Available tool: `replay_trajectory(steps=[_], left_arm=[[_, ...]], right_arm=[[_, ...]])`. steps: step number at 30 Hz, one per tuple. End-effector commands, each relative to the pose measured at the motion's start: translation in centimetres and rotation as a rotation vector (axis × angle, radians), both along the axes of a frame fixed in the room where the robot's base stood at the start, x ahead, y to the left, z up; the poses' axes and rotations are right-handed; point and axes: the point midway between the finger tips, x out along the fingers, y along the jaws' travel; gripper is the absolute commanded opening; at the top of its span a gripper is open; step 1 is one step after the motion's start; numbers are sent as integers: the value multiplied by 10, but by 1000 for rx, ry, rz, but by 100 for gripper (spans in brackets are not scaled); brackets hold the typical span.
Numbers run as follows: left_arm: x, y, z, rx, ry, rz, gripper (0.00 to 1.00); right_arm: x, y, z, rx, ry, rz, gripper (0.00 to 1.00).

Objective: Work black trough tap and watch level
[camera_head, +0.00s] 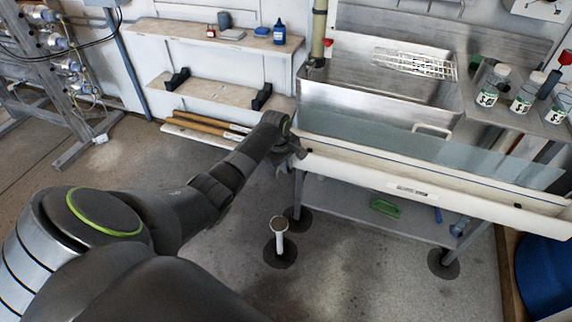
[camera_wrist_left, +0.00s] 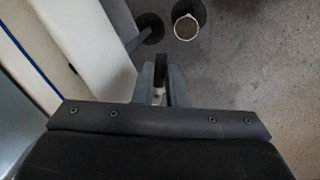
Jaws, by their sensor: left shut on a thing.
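The long white trough (camera_head: 345,168) runs along the front of the steel sink bench, with a small label on its front. Its end also shows in the left wrist view (camera_wrist_left: 85,40), with a blue line along it. My left gripper (camera_head: 298,152) is at the trough's left end. In the left wrist view my left gripper (camera_wrist_left: 160,88) is shut on the black tap (camera_wrist_left: 161,66), which shows as a dark piece between the fingers. The rest of the tap is hidden. I cannot make out the liquid level in the trough. My right gripper is not in view.
A white upright drain pipe (camera_head: 280,236) stands on the floor below my left arm; its round open top shows in the left wrist view (camera_wrist_left: 186,27). A translucent panel (camera_head: 400,140) stands behind the trough. Labelled jars (camera_head: 524,95) sit at right. A blue drum (camera_head: 545,275) is lower right.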

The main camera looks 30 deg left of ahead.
Motion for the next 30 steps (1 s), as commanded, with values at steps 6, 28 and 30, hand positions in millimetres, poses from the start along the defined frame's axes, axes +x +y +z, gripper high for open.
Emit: replay_trajectory(steps=[6,28,30], left_arm=[[1,-1,3,1,2,41,0],[18,-3,1,0,2,467,0],[19,-3,1,0,0,487,0]], right_arm=[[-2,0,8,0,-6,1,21],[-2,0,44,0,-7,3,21],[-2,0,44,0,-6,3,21]])
